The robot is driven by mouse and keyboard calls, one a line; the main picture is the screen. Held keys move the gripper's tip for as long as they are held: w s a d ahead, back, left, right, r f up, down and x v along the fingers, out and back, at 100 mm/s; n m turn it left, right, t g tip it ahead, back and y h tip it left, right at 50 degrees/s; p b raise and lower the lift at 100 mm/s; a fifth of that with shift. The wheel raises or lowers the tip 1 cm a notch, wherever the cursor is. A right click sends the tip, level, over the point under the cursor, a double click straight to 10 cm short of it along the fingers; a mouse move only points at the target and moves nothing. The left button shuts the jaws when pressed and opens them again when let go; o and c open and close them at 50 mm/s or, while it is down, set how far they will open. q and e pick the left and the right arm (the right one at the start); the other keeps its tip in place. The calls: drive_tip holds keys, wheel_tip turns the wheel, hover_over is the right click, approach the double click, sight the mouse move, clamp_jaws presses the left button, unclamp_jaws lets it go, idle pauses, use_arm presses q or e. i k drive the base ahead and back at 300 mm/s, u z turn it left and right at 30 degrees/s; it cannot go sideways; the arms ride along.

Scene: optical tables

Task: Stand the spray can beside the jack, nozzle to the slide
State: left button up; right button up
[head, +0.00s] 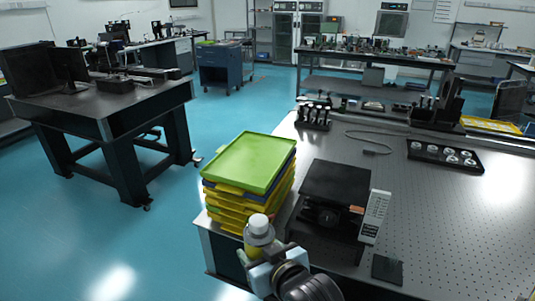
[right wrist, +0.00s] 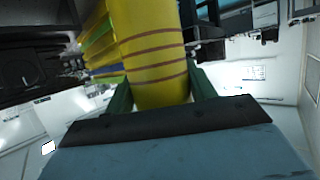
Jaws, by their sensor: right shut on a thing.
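The spray can (head: 259,232) is yellow with a white cap and stands roughly upright in the head view, cap up, in front of the stacked trays. My right gripper (head: 262,254) is shut on its body near the table's front left corner. In the right wrist view the yellow can (right wrist: 153,55) with dark bands sits between the two fingers. I cannot tell which way the nozzle faces. A black jack-like unit (head: 335,182) with a flat top and a front knob stands to the right of the can, apart from it. I cannot pick out the slide. My left gripper is not in view.
A stack of yellow and blue trays with a green top one (head: 250,162) stands just behind the can. A grey keypad device (head: 375,216) leans by the black unit, with a small dark pad (head: 387,269) in front. The perforated tabletop (head: 450,220) is clear at right.

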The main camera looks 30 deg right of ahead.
sight(389, 242)
drive_tip(key=u, duration=0.3)
drive_tip(key=i, duration=4.55)
drive_tip(key=z, duration=3.9)
drive_tip(key=i, duration=2)
